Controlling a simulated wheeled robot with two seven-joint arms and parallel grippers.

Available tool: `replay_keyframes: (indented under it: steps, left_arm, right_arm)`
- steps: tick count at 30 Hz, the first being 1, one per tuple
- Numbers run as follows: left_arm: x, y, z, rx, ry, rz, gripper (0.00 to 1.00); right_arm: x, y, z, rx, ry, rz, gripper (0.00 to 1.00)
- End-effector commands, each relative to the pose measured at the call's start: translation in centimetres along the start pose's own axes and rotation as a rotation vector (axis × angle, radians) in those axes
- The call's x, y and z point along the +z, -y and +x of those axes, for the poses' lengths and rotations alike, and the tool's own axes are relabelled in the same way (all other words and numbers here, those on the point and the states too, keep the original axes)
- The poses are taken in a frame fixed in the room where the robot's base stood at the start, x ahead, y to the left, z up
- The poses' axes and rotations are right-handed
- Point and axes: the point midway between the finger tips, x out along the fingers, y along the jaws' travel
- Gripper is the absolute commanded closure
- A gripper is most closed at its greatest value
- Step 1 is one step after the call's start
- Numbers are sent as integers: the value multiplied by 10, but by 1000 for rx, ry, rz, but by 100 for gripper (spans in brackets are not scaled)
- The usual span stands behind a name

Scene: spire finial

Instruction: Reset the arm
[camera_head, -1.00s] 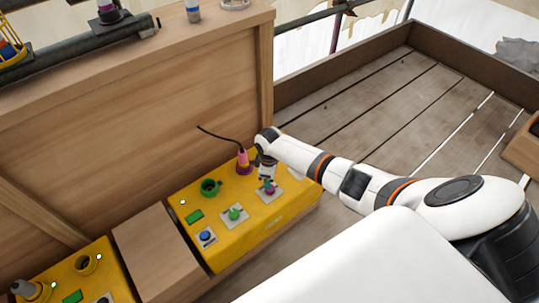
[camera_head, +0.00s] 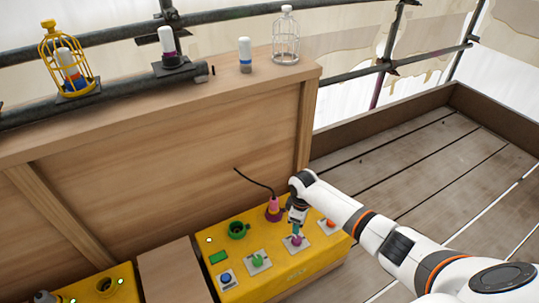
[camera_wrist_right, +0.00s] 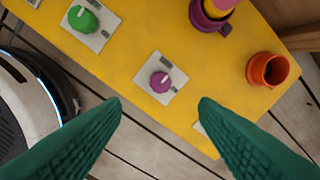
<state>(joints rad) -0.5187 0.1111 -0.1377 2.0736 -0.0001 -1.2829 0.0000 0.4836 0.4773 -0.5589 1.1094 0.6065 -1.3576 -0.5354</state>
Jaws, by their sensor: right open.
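My right arm reaches in from the right in the head view. Its gripper (camera_head: 297,227) is just above the purple knob (camera_head: 296,240) on the yellow control box (camera_head: 290,275). In the right wrist view the gripper's two green fingers (camera_wrist_right: 160,108) are wide apart with nothing between them. The purple knob (camera_wrist_right: 160,81) sits on its pale plate beyond the fingertips, apart from them. My left gripper is not seen.
The box also bears a green knob (camera_head: 257,261), blue button (camera_head: 226,277), orange knob (camera_head: 330,224), green cup (camera_head: 237,230) and purple socket (camera_head: 274,214) with a pink plug and black cable. The wrist view shows an orange cup (camera_wrist_right: 267,70). A wooden wall (camera_head: 170,160) stands behind.

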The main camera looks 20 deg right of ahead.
Motion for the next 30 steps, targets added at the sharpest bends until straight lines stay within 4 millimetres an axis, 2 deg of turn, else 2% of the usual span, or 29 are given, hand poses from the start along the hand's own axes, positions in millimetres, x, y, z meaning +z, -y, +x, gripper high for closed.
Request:
replay_keyframes:
  steps: [5, 8, 11, 12, 15, 19, 24, 30]
  left_arm:
    - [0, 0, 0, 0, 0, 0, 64]
    - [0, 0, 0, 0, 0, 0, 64]
    - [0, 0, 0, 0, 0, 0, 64]
    - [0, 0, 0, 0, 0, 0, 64]
    - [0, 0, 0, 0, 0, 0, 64]
    - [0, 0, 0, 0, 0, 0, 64]
    - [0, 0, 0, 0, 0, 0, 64]
    - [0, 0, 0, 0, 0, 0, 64]
  right_arm:
    - [1, -5, 2, 2, 3, -1, 45]
    - [3, -30, 11, 11, 18, -1, 45]
    - [5, -76, 24, 24, 53, 16, 45]
    - [4, -98, 28, 28, 72, 33, 45]
    - [-2, -150, 31, 34, 123, 102, 45]
    - [-19, -197, 23, 28, 175, 219, 45]
    - [-42, -225, 10, 9, 209, 343, 45]
    - [-66, -243, -6, -17, 226, 459, 45]
